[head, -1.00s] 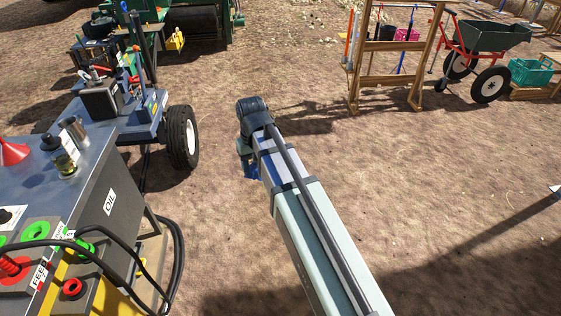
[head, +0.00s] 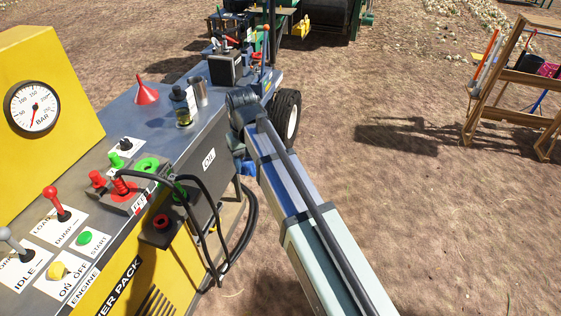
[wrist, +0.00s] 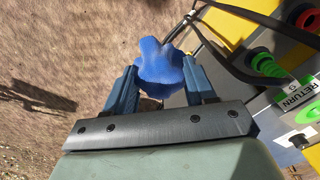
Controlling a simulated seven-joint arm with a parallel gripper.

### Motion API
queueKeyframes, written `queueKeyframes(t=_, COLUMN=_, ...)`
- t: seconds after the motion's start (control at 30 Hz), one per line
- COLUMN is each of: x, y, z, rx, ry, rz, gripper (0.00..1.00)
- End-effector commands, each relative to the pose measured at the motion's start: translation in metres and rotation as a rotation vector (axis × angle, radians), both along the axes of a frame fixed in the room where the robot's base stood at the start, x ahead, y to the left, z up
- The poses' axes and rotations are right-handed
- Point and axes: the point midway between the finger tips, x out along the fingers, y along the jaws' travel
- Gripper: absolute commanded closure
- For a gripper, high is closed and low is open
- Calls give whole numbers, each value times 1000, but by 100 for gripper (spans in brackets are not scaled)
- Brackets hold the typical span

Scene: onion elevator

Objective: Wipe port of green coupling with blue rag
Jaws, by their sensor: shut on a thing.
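My gripper (wrist: 165,85) is shut on the blue rag (wrist: 160,65), which is bunched between the two fingers in the wrist view. In the head view a bit of blue (head: 248,168) shows below my wrist, beside the grey OIL box; the fingers are mostly hidden there. A green coupling (wrist: 268,65) with a ribbed body and a black hose shows right of the rag, near the RETURN label; it also shows in the head view (head: 180,188). The rag is apart from it. The coupling's port opening cannot be made out.
The yellow power pack (head: 50,75) with levers and buttons stands at left. A red port (head: 162,222) sits on its edge, and black hoses (head: 250,220) loop off its side. Open dirt lies to the right.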

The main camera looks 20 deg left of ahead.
Motion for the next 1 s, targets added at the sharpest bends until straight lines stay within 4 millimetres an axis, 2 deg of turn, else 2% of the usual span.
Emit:
queueKeyframes(t=0.03, x=-7, y=20, z=3, rx=0, ry=0, rz=28, gripper=74)
queueKeyframes(t=0.73, x=-129, y=244, z=41, rx=0, ry=0, rz=307, gripper=74)
queueKeyframes(t=0.87, x=-136, y=281, z=52, rx=0, ry=0, rz=306, gripper=74)
queueKeyframes(t=1.0, x=-121, y=306, z=60, rx=0, ry=0, rz=259, gripper=74)
